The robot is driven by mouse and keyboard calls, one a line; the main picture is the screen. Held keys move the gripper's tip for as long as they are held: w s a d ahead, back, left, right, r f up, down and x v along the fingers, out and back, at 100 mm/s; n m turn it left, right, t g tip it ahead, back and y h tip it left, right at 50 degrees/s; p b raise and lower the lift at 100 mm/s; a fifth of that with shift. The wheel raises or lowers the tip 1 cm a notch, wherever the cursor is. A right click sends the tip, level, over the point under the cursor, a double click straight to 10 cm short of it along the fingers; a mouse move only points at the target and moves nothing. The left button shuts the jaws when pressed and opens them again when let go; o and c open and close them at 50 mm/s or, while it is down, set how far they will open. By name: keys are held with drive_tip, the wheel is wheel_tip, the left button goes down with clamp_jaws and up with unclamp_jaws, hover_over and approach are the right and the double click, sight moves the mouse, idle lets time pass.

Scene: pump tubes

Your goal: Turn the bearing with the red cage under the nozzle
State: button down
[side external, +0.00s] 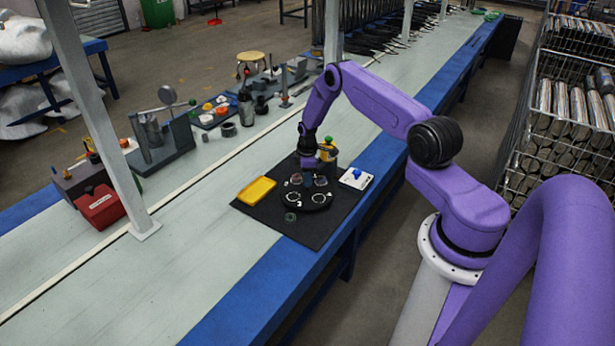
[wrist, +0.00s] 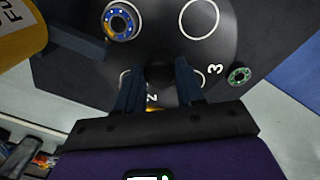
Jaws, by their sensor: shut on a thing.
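The black round turntable (side external: 308,204) stands on a dark mat, with white rings and numerals on top; it fills much of the wrist view (wrist: 165,42). My gripper (side external: 307,172) is over it, its two fingers (wrist: 160,88) shut on the dark central knob (wrist: 160,70). One bearing (wrist: 121,22), blue with an orange patch, sits in a ring near the nozzle arm (wrist: 78,38) of the yellow unit (wrist: 15,32). In the side view a pinkish ring (side external: 320,181) shows on the disc. I cannot make out a red cage for certain. A green-caged bearing (wrist: 239,76) lies off the disc.
A red bin (side external: 99,207) and tools stand farther back. A grey post (side external: 110,120) rises at left. The front-left bench is clear.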

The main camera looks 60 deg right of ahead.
drive_tip(key=shift+w+m, duration=0.1)
drive_tip(key=shift+m, duration=3.5)
drive_tip(key=shift+m+g, duration=0.3)
drive_tip(key=shift+m, duration=3.4)
drive_tip(key=c, duration=0.7)
unclamp_jaws()
drive_tip(key=shift+r, duration=0.1)
